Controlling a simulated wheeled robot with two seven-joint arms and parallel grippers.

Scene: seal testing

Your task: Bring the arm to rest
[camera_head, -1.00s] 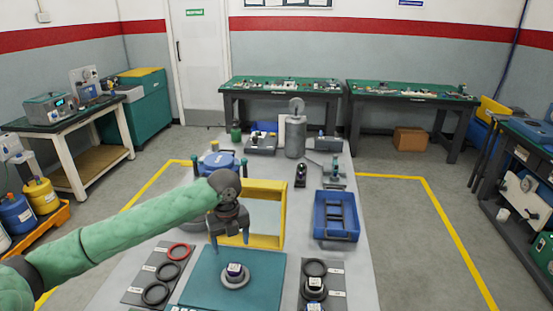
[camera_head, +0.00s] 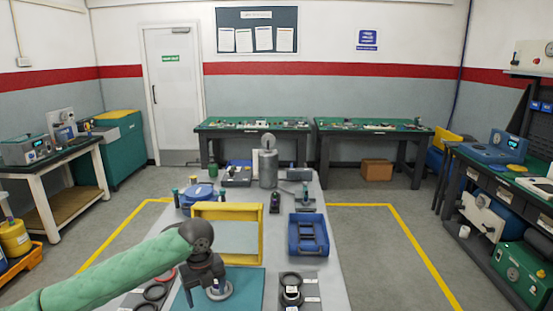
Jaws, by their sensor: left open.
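My left arm comes in from the lower left, a green sleeve with a dark wrist. My left gripper (camera_head: 205,291) is open, its fingers pointing down over the teal mat (camera_head: 250,278) on the grey table. A small dark and white part on a grey ring base (camera_head: 220,293) sits on the mat. One finger overlaps it in the picture, and I cannot tell whether they touch. My right gripper is not in view.
A yellow-framed tray (camera_head: 260,235) stands just behind the mat. A blue bin (camera_head: 321,235) is right of it. Black rings (camera_head: 155,291) lie at left, and a dark stacked part (camera_head: 291,285) at right. A grey cylinder (camera_head: 268,172) stands at the back.

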